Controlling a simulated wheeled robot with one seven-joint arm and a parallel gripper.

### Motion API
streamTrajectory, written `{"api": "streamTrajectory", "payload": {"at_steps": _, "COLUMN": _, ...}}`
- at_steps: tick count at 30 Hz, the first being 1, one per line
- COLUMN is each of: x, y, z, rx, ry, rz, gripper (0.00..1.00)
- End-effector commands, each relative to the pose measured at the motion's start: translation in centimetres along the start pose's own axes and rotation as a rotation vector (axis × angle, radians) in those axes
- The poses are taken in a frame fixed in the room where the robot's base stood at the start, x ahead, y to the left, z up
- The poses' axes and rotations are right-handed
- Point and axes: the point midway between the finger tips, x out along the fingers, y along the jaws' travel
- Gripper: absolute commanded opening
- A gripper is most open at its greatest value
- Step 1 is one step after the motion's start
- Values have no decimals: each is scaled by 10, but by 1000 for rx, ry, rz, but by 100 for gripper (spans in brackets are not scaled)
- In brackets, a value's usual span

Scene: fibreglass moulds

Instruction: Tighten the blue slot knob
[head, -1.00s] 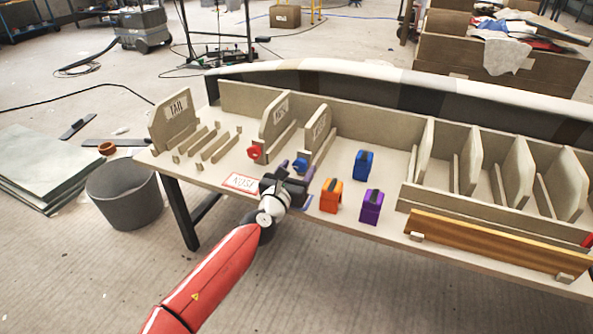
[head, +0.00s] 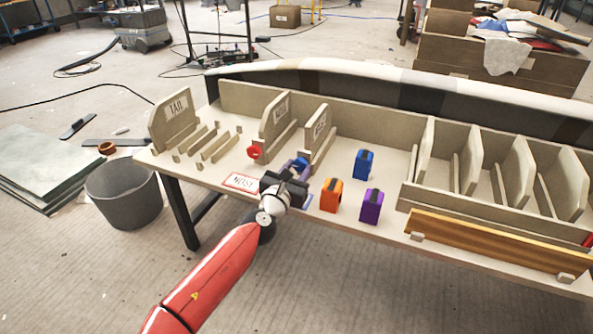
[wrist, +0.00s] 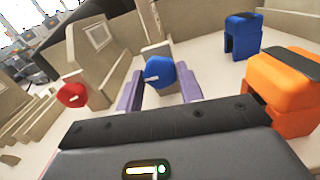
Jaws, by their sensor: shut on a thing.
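The blue slot knob (wrist: 158,70) sits at the front end of a slot divider; it shows in the wrist view with a white pointer line towards the left. In the head view the knob (head: 302,162) is mostly hidden by my gripper (head: 295,170). My gripper's purple fingers stand on either side of the knob in the wrist view (wrist: 160,84), shut on it. The red knob (wrist: 71,94) is on the neighbouring divider to the left, and it also shows in the head view (head: 254,153).
A blue block (head: 363,164), an orange block (head: 331,196) and a purple block (head: 370,206) stand on the table (head: 385,233) to the right of my gripper. A red-framed sign (head: 243,181) lies at the left. Upright dividers (head: 470,155) fill the right side.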

Motion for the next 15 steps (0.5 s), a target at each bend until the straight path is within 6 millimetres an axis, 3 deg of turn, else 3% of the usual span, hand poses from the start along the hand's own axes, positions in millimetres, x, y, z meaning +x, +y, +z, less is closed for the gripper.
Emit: {"api": "streamTrajectory", "payload": {"at_steps": 15, "x": 0, "y": 0, "z": -1, "rx": 339, "ry": 1, "rz": 0, "gripper": 14}}
